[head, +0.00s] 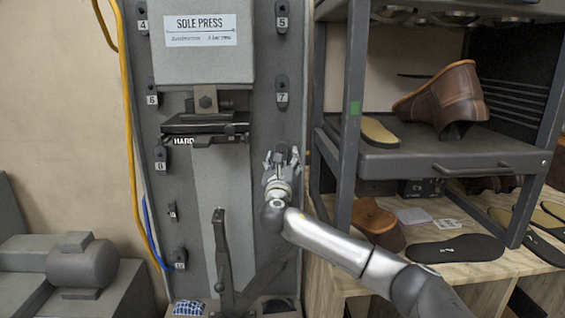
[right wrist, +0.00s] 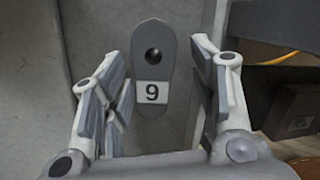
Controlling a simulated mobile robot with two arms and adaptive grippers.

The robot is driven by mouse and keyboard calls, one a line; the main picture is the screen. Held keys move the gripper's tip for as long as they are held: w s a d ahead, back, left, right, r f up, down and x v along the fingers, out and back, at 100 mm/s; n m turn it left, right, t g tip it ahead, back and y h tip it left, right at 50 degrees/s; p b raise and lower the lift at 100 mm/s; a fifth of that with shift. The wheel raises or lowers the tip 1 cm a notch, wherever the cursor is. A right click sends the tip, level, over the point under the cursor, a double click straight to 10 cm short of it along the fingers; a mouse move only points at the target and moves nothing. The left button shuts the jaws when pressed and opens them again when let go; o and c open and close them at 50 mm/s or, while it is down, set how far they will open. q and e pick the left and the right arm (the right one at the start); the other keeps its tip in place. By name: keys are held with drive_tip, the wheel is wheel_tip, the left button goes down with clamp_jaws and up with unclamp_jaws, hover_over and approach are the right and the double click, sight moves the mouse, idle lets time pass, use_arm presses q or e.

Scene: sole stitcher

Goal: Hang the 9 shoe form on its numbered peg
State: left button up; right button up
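The 9 shoe form (right wrist: 153,68) is a small grey sole shape with a white 9 label and a dark round spot near its top, which looks like a peg end or hole. In the right wrist view it stands upright against the grey panel, between the fingers and apart from both. My right gripper (head: 281,158) is open in front of the panel, below form 7 (head: 282,92). It also shows in the right wrist view (right wrist: 160,88), with its fingers spread. In the head view the gripper mostly hides form 9. My left gripper is out of view.
Form 5 (head: 282,22) hangs above, with forms 6 (head: 152,97) and 8 (head: 160,160) at left. The SOLE PRESS (head: 203,60) and a dark lever (head: 221,255) stand in the middle. A shoe rack (head: 450,155) and wooden bench (head: 440,265) are at right.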

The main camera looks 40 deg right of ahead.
drive_tip(key=shift+d, duration=0.15)
drive_tip(key=shift+s+a+f, duration=0.35)
drive_tip(key=shift+s+f, duration=0.05)
drive_tip(key=shift+f, duration=0.05)
drive_tip(key=r+v, duration=0.1)
drive_tip(key=v, duration=0.5)
drive_tip(key=shift+s+a+f, duration=0.25)
drive_tip(key=shift+s+a, duration=0.1)
